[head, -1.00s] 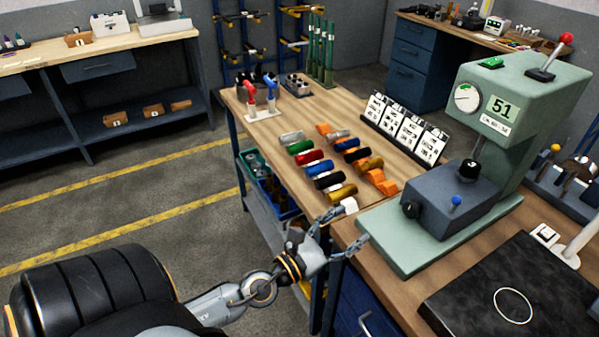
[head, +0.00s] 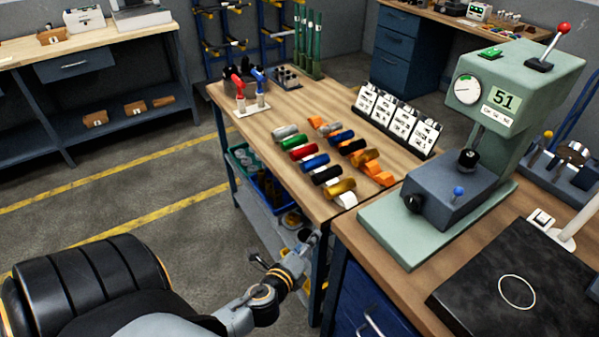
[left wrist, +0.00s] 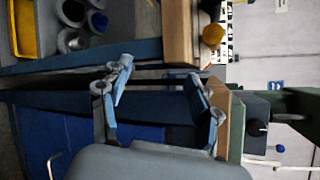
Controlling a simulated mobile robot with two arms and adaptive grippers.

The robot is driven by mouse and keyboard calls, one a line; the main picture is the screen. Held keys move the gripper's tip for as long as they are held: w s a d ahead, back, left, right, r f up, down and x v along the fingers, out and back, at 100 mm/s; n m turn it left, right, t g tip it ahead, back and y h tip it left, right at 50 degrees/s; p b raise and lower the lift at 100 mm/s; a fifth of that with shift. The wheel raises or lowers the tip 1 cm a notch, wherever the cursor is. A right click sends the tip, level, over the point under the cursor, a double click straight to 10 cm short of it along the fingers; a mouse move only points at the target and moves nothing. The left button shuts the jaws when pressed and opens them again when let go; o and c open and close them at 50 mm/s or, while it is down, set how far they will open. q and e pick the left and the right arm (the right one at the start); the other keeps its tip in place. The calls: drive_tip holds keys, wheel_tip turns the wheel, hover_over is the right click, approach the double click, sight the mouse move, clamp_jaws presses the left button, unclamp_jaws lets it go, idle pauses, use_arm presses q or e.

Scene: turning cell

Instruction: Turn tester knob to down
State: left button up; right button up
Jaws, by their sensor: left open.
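The tester (head: 520,85) is a pale green machine on the near right bench, with a display reading 51. A grey block on its base carries a black side knob (head: 412,203) and a blue ball-ended knob (head: 458,192). A red ball-ended lever (head: 562,30) stands on its top. I cannot tell which of these the task means. My left gripper (head: 285,249) is open and empty, low in front of the bench edge, left of the tester and apart from it. In the left wrist view its spread fingers (left wrist: 160,72) have nothing between them. My right gripper is out of view.
Several coloured cylinders (head: 314,162) lie on the wooden bench left of the tester, before a row of white cards (head: 398,120). A black slab (head: 485,290) lies at near right. Bins (head: 262,185) sit below the bench. Floor to the left is clear.

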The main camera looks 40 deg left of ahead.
use_arm(q)
drive_tip(key=f, duration=0.2)
drive_tip(key=f+n, duration=0.1)
drive_tip(key=shift+s+a+f+g+h, duration=0.3)
drive_tip(key=shift+s+a+f+g, duration=0.05)
drive_tip(key=shift+g, duration=0.05)
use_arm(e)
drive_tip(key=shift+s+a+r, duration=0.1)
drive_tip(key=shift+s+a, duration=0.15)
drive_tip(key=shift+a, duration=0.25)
